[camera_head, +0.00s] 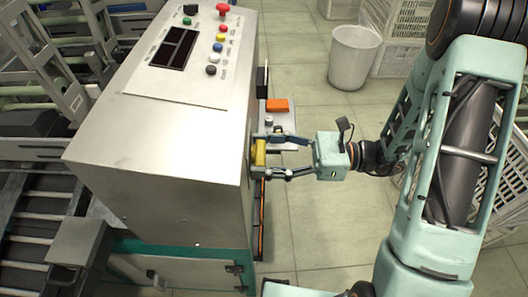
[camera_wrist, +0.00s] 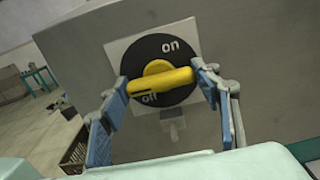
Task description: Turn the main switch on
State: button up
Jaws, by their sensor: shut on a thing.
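The main switch is a black round dial (camera_wrist: 180,92) with a yellow handle (camera_wrist: 160,80), on a pale square plate on the cabinet's side. "on" is printed at its upper right and "off" at its lower left. The handle lies nearly level, its right end slightly higher, and its left part borders the "off" label. In the head view the yellow handle (camera_head: 260,153) juts from the cabinet's right side. My gripper (camera_head: 265,156) is shut on the handle, one blue-grey finger at each end. The fingers also show in the wrist view (camera_wrist: 158,88).
The metal cabinet (camera_head: 165,150) has a top panel with a dark display and several coloured buttons. An orange block (camera_head: 277,105) is by its right side. A white bin (camera_head: 354,57) and crates (camera_head: 398,45) stand behind.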

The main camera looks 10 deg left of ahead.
jog(key=shift+r+m+p, duration=0.15)
jog(key=shift+m+p, duration=0.15)
jog(key=shift+p, duration=0.1)
jog(key=shift+r+m+p, duration=0.1)
jog(key=shift+m+p, duration=0.5)
jog(key=shift+p, duration=0.25)
jog(key=m+p, duration=0.3)
jog(key=p, duration=0.1)
jog(key=m+p, duration=0.3)
jog(key=m, duration=0.1)
jog(key=shift+f+m+p, duration=0.2)
jog(key=shift+m+p, duration=0.35)
jog(key=shift+m, duration=0.15)
jog(key=o, duration=1.2)
jog(key=shift+c, duration=0.2)
